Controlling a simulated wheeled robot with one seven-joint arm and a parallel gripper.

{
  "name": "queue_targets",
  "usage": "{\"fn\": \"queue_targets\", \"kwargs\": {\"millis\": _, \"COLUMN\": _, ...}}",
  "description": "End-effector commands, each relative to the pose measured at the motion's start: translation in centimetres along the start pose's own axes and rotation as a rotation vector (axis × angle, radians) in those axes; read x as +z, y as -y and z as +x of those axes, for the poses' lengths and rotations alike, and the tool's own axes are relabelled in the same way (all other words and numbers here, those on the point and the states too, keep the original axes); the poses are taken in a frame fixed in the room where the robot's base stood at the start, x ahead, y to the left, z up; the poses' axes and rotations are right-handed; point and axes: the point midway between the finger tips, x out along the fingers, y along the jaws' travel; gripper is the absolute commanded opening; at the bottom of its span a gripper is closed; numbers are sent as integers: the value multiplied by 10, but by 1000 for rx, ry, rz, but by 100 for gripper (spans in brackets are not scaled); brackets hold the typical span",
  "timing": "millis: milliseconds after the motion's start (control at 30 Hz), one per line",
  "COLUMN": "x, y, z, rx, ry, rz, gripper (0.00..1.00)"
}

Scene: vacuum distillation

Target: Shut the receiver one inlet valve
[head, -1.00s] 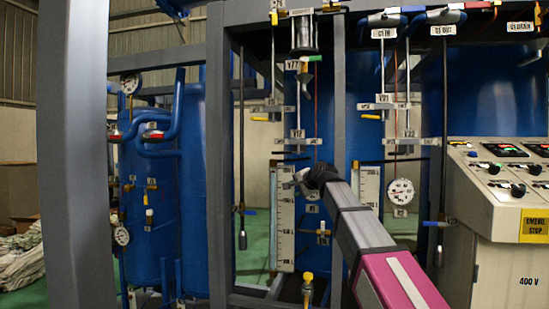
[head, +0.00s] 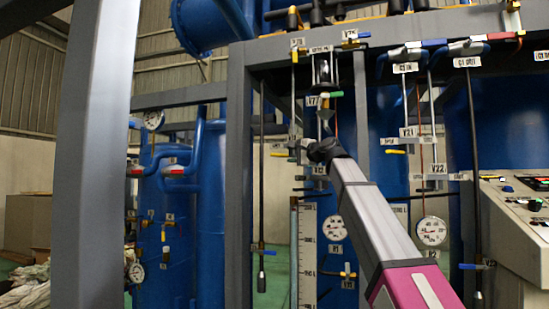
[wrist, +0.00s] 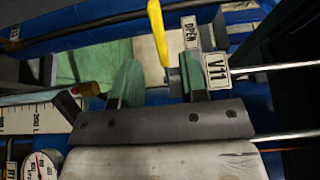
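In the wrist view a yellow valve handle (wrist: 157,30) stands beside a white tag marked V11 (wrist: 215,72) and a tag marked OPEN (wrist: 190,35). My gripper (wrist: 158,70) is open, its two greenish fingers apart with nothing seen clamped between them. The handle's lower end is close to the fingertips, nearer the right finger; contact cannot be told. In the head view my gripper (head: 322,148) is at the valve row on the left bay, just right of a yellow handle (head: 280,154) that appears to be the same one. My gripper hides part of the valve there.
A grey frame post (head: 240,180) stands left of my arm. A level scale (head: 307,250) and pressure gauge (head: 336,228) are below my gripper. Another yellow handle (head: 396,151) is in the bay to the right. The control console (head: 520,230) stands at far right.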

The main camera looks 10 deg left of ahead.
Motion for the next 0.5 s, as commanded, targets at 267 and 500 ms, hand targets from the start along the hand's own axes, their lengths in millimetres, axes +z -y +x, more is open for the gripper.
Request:
{"fn": "queue_targets", "kwargs": {"millis": 267, "x": -1, "y": 1, "z": 48, "rx": 1, "ry": 1, "rz": 0, "gripper": 39}}
{"fn": "queue_targets", "kwargs": {"millis": 500, "x": -1, "y": 0, "z": 85, "rx": 1, "ry": 0, "rz": 0, "gripper": 39}}
